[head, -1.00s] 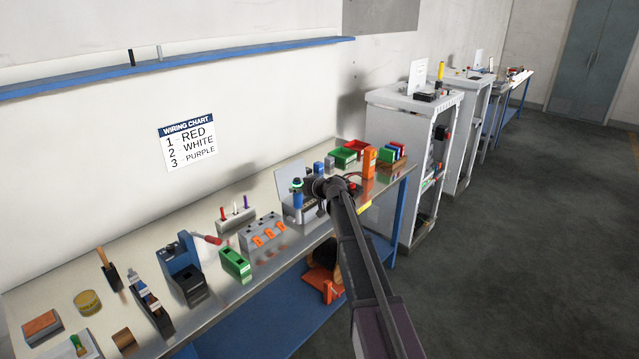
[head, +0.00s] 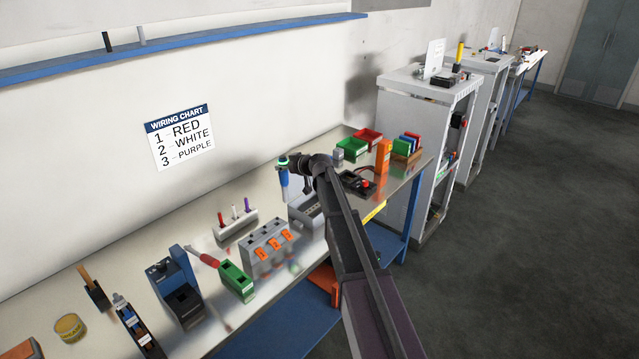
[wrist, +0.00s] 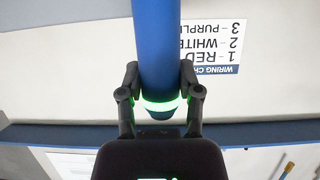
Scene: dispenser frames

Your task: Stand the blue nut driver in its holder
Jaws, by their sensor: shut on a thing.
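The blue nut driver (head: 284,180) hangs roughly upright from my gripper (head: 287,161), with the table and wall behind it. In the wrist view my gripper (wrist: 158,98) is shut around the blue handle (wrist: 155,45), near an end with a pale green-lit band. The driver's lower end shows just left of a grey open box (head: 303,212), apparently above the table. A grey block with orange numbered tags (head: 266,246) stands nearer on the table. I cannot tell which fixture is the driver's holder. My arm hides part of the table beyond.
A white-grey rack with red, white and purple pieces (head: 235,224), a green block (head: 236,281) and a blue-and-black device (head: 178,285) stand on the near table. Red (head: 368,136) and green bins (head: 352,149) and an orange block (head: 383,157) stand farther back.

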